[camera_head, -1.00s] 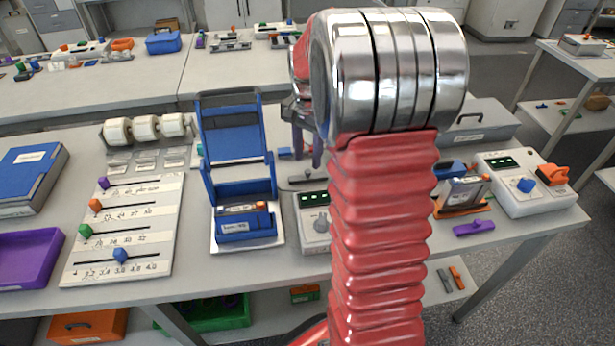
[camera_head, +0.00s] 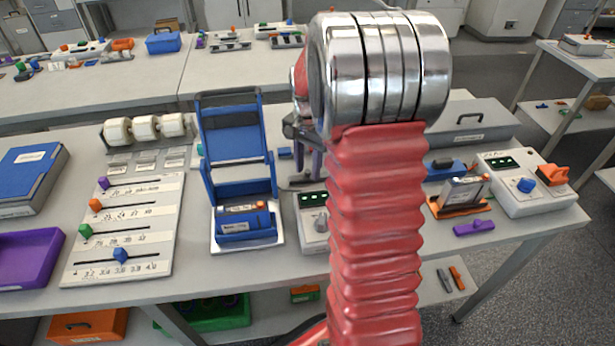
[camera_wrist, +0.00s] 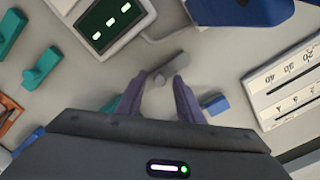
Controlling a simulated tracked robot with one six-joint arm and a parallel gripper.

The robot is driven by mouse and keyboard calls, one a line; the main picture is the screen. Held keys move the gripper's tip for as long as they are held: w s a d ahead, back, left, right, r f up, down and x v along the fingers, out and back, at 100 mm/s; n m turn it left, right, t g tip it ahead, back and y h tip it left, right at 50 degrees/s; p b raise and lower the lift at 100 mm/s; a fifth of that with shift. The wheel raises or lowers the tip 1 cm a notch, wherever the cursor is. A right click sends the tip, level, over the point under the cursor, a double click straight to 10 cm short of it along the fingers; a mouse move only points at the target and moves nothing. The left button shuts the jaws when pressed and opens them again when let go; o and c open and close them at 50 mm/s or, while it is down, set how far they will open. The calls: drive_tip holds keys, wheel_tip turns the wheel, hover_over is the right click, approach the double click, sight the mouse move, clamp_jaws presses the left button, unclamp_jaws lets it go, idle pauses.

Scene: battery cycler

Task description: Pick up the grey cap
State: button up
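The grey cap (camera_wrist: 172,69) lies on the table as a short grey bar with a small round knob, in the upper middle of the wrist view. My gripper (camera_wrist: 161,80) has two purple fingers standing apart. The cap's knob shows between the fingertips, and its bar extends beyond them to the upper right. I see no clear contact between fingers and cap. In the head view my gripper (camera_head: 302,172) is low over the table behind my red arm, and the cap there is mostly hidden.
A meter with a dark green display (camera_wrist: 115,20) is close by at the upper left. A blue piece (camera_wrist: 215,104) lies right of the fingers, and teal caps (camera_wrist: 42,66) lie left. The blue cradle (camera_head: 240,165) and slider board (camera_head: 125,230) stand left in the head view.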

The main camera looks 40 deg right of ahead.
sight(309, 171)
clamp_jaws()
idle(0.4)
wheel_tip(309, 171, up, 10)
idle(0.6)
drive_tip(key=shift+s, duration=0.15)
idle(0.4)
